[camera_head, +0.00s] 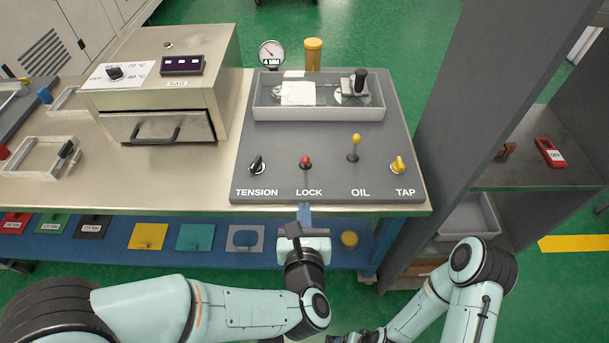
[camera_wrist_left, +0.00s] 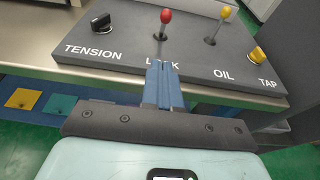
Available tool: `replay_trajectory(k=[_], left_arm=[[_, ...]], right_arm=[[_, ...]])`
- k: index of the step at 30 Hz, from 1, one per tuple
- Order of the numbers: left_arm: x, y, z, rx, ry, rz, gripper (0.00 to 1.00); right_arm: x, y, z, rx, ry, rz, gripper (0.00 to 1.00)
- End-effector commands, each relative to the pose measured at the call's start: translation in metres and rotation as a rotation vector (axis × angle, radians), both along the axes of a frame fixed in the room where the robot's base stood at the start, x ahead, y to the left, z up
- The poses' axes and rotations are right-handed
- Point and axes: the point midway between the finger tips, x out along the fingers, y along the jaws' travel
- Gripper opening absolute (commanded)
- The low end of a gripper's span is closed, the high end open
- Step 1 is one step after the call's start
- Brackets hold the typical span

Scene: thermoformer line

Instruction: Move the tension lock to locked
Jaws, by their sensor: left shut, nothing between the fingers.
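The red-tipped lock lever (camera_head: 305,162) stands on the dark grey control panel above the label LOCK. It also shows in the left wrist view (camera_wrist_left: 165,17), just beyond my fingertips. The black tension knob (camera_head: 257,165) is to its left. My left gripper (camera_head: 304,212) is shut and empty. Its blue fingers (camera_wrist_left: 162,70) point at the lever from the panel's front edge and partly cover the LOCK label in the wrist view. They look apart from the lever. My right gripper (camera_head: 357,337) is at the bottom edge of the head view, mostly cut off.
The yellow oil lever (camera_head: 354,146) and yellow tap knob (camera_head: 398,165) stand right of the lock lever. A clear-walled tray (camera_head: 262,112) and a gauge (camera_head: 271,53) are behind. A metal box with a drawer (camera_head: 160,127) is at left. A grey shelf post (camera_head: 465,110) rises at right.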

Motion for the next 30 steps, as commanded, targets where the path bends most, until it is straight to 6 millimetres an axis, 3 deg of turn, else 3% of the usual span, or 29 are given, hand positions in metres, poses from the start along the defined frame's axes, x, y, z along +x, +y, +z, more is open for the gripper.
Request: replay_trajectory(k=[9,13,19,30], left_arm=[[0.067,0.001,-0.019,0.004,0.002,0.000,0.00],[0.083,0.000,-0.004,0.003,-0.001,-0.002,0.00],[0.096,0.000,0.002,0.002,0.001,-0.003,0.00],[0.098,0.000,0.002,0.003,0.002,-0.003,0.00]], right_arm=[[0.001,-0.001,-0.001,-0.001,-0.001,-0.002,0.79],[-0.008,0.003,0.008,0.010,0.022,0.008,0.79],[-0.013,0.006,0.012,0.016,0.037,0.015,0.79],[-0.015,0.006,0.012,0.017,0.040,0.016,0.79]])
